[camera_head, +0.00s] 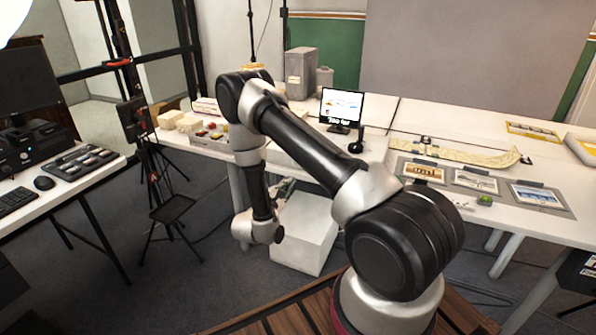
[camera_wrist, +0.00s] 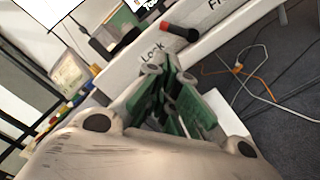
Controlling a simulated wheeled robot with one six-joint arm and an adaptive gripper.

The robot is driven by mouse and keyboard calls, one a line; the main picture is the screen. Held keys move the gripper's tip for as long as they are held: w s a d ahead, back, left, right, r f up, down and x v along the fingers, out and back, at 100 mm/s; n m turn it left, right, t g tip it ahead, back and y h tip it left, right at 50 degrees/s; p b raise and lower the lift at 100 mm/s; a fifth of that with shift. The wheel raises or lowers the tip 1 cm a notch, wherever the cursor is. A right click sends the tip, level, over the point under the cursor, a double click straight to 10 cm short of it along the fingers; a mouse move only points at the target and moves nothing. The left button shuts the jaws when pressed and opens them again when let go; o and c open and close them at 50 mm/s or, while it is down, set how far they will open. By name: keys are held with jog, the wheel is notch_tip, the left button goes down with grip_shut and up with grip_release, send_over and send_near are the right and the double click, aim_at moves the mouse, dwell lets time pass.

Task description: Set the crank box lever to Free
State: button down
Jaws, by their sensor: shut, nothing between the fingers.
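In the wrist view, the white crank box front (camera_wrist: 128,74) carries a "Lock" label and a partly cut-off label starting "Fr" to its right. The lever (camera_wrist: 177,30), red with a black end, lies between the two labels. My gripper (camera_wrist: 166,72) has green-padded fingers, shut and empty, just below the lever and near "Lock". A gap seems to show between fingers and lever, but contact is hard to judge. In the head view my gripper (camera_head: 284,187) is low by the table's front edge, partly behind my arm. My arm hides much of the box there.
A small screen (camera_head: 341,105) showing "Too far" stands on the table, with a black upright piece (camera_head: 357,140) beside it. A white block (camera_head: 305,235) stands on the floor below my gripper. A tripod (camera_head: 160,180) is to the left.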

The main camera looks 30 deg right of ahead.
jog(key=x, duration=1)
jog(key=shift+m, duration=0.3)
jog(key=shift+s+d+r+m, duration=0.1)
jog(key=shift+r+m, duration=0.1)
jog(key=shift+m, duration=0.4)
